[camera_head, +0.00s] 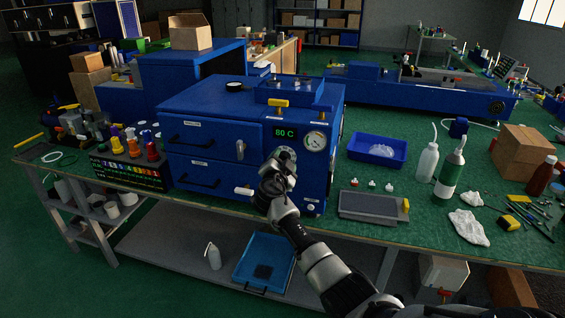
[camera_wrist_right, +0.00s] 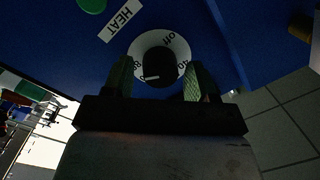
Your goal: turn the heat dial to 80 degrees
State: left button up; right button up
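The blue press (camera_head: 215,120) stands on the green bench, and its display (camera_head: 285,133) reads 80 C in green. The heat dial (camera_head: 288,153) on its front is mostly covered by my right gripper (camera_head: 281,160) in the head view. In the right wrist view the heat dial (camera_wrist_right: 158,60) is a white disc with "off" and number marks and a black knob with a white pointer line. My right gripper (camera_wrist_right: 160,76) is open, one finger on each side of the knob, with gaps showing; contact is not visible. My left gripper is out of view.
A grey tray (camera_head: 373,207), a blue bin (camera_head: 377,150) and bottles (camera_head: 449,172) stand to the right. A rack of coloured tools (camera_head: 130,172) is at left.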

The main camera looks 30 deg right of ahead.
jog(key=c, duration=0.8)
jog(key=shift+o, duration=0.2)
jog(key=n+g, duration=0.1)
jog(key=n, duration=1.4)
jog(key=n+g+h+p, duration=0.1)
jog(key=n, duration=1.3)
jog(key=shift+w+a+n, duration=0.1)
jog(key=shift+a+n, duration=0.05)
jog(key=shift+n, duration=0.25)
jog(key=shift+f+p, duration=0.1)
jog(key=shift+p, duration=0.2)
